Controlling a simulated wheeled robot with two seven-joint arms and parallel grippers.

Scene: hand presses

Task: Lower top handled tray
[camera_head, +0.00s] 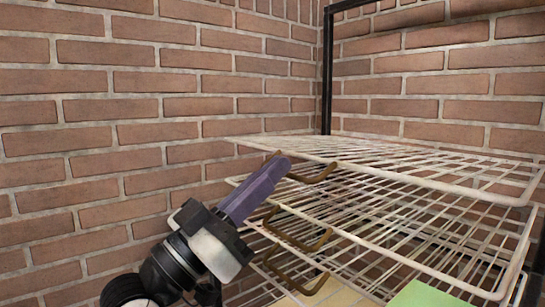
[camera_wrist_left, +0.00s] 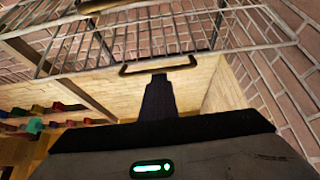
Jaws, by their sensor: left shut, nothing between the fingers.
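White wire trays (camera_head: 440,186) are stacked in a black-framed rack, with several brown bar handles on their near side. The top handle (camera_head: 322,176) is just below the uppermost wire edge. My left gripper (camera_head: 284,163) reaches up from the lower left, its purple fingers shut and empty, with the tips beside the top handle. In the left wrist view, the dark fingers (camera_wrist_left: 160,80) point at a brown handle (camera_wrist_left: 158,66) under a wire tray (camera_wrist_left: 150,40). Whether they touch it I cannot tell. My right gripper is not in view.
Two lower handles (camera_head: 297,232) hang below the top one, close to my left gripper. A green item (camera_head: 425,296) lies low at the right. Brick walls (camera_head: 130,110) stand behind and to the left. Small coloured objects (camera_wrist_left: 40,123) show at lower left in the wrist view.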

